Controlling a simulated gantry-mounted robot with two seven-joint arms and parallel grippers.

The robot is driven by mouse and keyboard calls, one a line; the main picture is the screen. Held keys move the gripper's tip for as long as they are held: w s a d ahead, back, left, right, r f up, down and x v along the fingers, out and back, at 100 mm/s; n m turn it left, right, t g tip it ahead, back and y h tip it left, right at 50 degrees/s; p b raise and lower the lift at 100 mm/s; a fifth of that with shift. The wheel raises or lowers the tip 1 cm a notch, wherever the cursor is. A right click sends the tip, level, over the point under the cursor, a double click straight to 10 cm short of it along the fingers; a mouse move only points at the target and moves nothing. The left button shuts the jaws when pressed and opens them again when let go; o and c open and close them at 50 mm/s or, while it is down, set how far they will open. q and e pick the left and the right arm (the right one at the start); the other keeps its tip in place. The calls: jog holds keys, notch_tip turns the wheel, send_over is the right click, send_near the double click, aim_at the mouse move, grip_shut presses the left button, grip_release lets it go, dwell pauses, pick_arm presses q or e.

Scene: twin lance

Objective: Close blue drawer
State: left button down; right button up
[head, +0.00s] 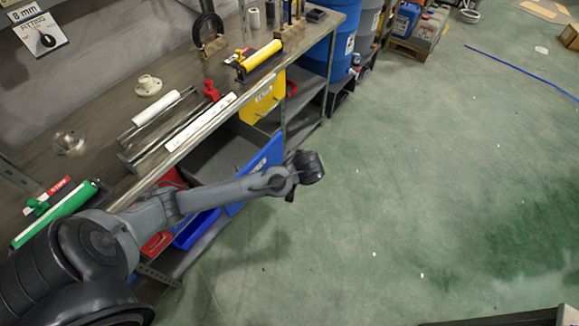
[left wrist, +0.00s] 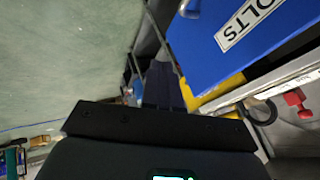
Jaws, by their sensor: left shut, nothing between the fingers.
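The blue drawer (head: 262,167) is pulled out from under the workbench, and its grey inside (head: 218,152) is visible from above. Its front also shows in the left wrist view (left wrist: 215,50), large at the upper right, with a white label reading "BOLTS". My left gripper (head: 291,191) is shut and empty, on the aisle side of the drawer front. In the left wrist view its dark fingers (left wrist: 160,85) are beside the blue front; I cannot tell whether they touch it. My left arm crosses over and hides part of the drawer. My right gripper is not in view.
A yellow drawer (head: 262,100) is beyond the blue one. Red bins (head: 157,243) and a blue bin (head: 196,230) are below my arm. The workbench (head: 100,130) holds rollers and fittings. A blue barrel (head: 340,45) stands farther back. The green floor (head: 420,180) is open to the right.

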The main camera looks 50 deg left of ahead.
pick_arm(q)
jog(key=b, duration=0.2)
send_near(278, 159)
notch_tip(278, 159, down, 4)
jog(key=w, duration=0.2)
jog(key=a, duration=0.1)
jog(key=s+a, duration=0.1)
jog(key=shift+a+r+b, duration=0.1)
jog(key=shift+a+b, duration=0.15)
jog(key=shift+b, duration=0.05)
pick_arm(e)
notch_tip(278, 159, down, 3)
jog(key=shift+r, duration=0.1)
pick_arm(q)
jog(key=shift+a, duration=0.15)
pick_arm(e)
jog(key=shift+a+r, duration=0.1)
